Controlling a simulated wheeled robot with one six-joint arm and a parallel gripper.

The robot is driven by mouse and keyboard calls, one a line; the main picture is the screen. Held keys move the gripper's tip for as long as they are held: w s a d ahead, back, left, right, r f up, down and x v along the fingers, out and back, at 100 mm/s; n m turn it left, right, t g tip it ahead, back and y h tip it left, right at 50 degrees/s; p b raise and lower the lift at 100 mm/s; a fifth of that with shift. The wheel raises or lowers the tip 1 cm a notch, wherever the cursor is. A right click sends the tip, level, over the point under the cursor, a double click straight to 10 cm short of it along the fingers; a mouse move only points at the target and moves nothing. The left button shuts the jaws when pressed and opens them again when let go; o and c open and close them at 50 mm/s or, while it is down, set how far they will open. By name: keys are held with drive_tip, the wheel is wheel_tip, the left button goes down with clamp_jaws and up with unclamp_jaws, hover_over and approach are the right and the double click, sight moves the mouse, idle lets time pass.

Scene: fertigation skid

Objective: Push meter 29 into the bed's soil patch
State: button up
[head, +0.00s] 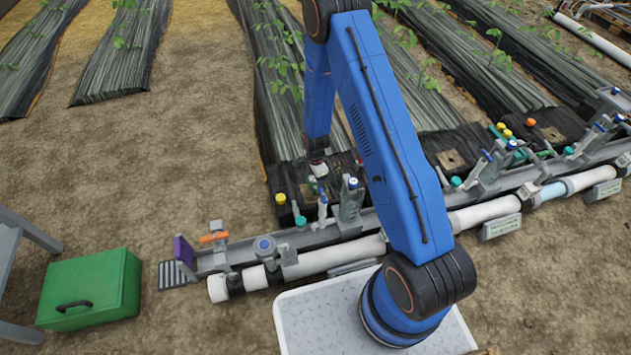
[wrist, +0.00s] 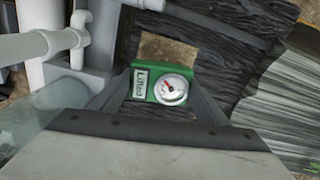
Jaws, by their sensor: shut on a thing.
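The meter (wrist: 165,84) is a green block with a round white dial, a red needle and a pale label whose print I cannot read surely. My gripper (wrist: 160,92) is shut on it, with a dark finger on either side. A square brown soil patch (wrist: 168,48) shows just beyond the meter's top edge in the wrist view, framed by black film. The meter covers the patch's near part, and I cannot tell whether it touches the soil. In the head view my gripper (head: 318,168) is low over the bed's near end, and the meter is not clear there.
Grey and white pipework (wrist: 65,40) stands close left of my gripper in the wrist view. In the head view, a pipe rail (head: 335,257) with valves and colored caps runs along the beds' near ends. A green box (head: 92,290) stands at lower left.

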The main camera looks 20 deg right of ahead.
drive_tip(key=shift+f, duration=1.85)
idle(0.3)
drive_tip(key=o, duration=1.2)
drive_tip(key=shift+r, duration=0.1)
drive_tip(key=shift+r, duration=3.95)
